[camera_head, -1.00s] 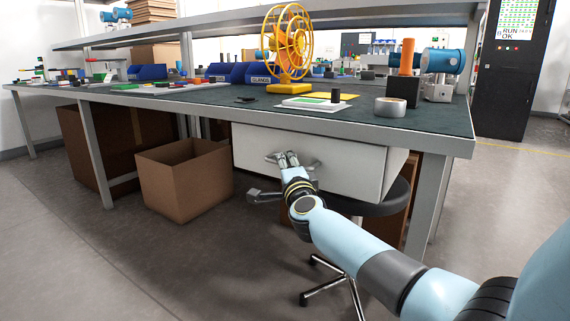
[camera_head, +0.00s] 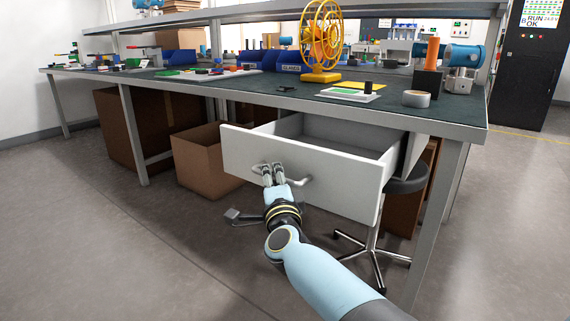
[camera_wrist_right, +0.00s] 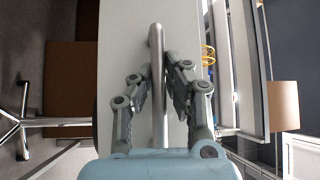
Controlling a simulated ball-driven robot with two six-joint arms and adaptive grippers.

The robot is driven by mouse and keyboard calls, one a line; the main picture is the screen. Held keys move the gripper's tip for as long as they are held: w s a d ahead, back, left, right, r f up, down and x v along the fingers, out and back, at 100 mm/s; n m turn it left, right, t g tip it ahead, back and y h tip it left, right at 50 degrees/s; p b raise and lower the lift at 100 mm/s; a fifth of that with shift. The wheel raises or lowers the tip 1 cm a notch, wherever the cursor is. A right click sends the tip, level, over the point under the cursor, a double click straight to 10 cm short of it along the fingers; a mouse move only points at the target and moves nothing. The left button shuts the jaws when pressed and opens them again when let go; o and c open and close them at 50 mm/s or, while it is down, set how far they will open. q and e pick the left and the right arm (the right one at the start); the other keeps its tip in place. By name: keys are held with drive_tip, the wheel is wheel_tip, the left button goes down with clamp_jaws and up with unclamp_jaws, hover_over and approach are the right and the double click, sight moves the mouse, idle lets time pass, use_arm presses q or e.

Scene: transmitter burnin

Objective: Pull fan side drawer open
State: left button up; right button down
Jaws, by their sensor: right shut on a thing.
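The white drawer (camera_head: 335,185) under the workbench is pulled well out, and its empty-looking inside shows behind the front panel. Its metal bar handle (camera_head: 297,180) is on the front face. My right gripper (camera_head: 272,172) is at the handle, its fingers shut around the bar. In the right wrist view the handle (camera_wrist_right: 158,85) runs between the two fingers of the gripper (camera_wrist_right: 159,90). The yellow fan (camera_head: 322,42) stands on the bench above the drawer. My left gripper is out of view.
An open cardboard box (camera_head: 203,160) stands on the floor left of the drawer. A stool (camera_head: 372,240) with a metal base is under the bench to the right. The bench top (camera_head: 300,100) overhangs the drawer. Floor in front is clear.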

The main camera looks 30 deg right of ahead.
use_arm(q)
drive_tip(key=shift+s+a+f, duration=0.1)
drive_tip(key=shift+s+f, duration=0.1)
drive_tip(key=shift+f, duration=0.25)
use_arm(e)
drive_tip(key=shift+s+a+f, duration=0.2)
drive_tip(key=shift+s+a, duration=0.1)
drive_tip(key=shift+a, duration=0.2)
drive_tip(key=shift+s+a+f, duration=0.15)
drive_tip(key=shift+s+a, duration=0.1)
drive_tip(key=shift+a, duration=0.2)
drive_tip(key=c, duration=1.5)
unclamp_jaws()
drive_tip(key=shift+o, duration=0.8)
drive_tip(key=shift+w+r, duration=0.1)
drive_tip(key=shift+r, duration=0.05)
drive_tip(key=v, duration=0.7)
drive_tip(key=shift+s, duration=0.25)
